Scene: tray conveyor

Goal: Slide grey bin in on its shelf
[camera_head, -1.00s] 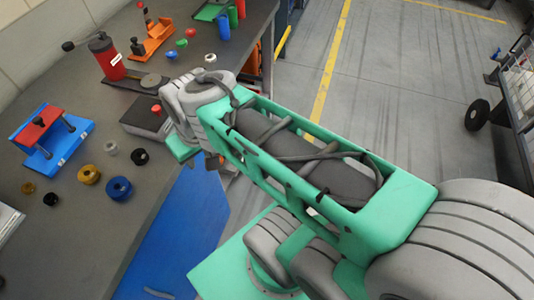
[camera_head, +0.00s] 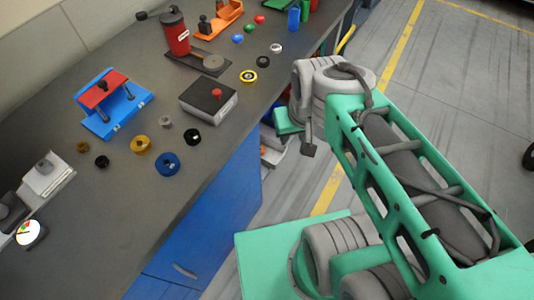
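I cannot make out the grey bin for certain. A pale grey shape (camera_head: 276,142) shows in the opening under the bench, beside the blue cabinet, partly covered by my wrist; I cannot tell whether it is the bin or its shelf. My arm reaches in from the lower right, and its grey and green wrist is just off the bench's right edge, above the floor. No clear pair of fingers shows at its end, so I cannot see whether my gripper is open or holds anything.
The dark workbench (camera_head: 90,225) carries a blue and red fixture (camera_head: 122,108), a grey box with a red knob (camera_head: 208,98), a red cylinder (camera_head: 175,35) and several loose rings. A blue cabinet (camera_head: 215,215) stands beneath. The floor (camera_head: 450,80) with yellow lines is free at right.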

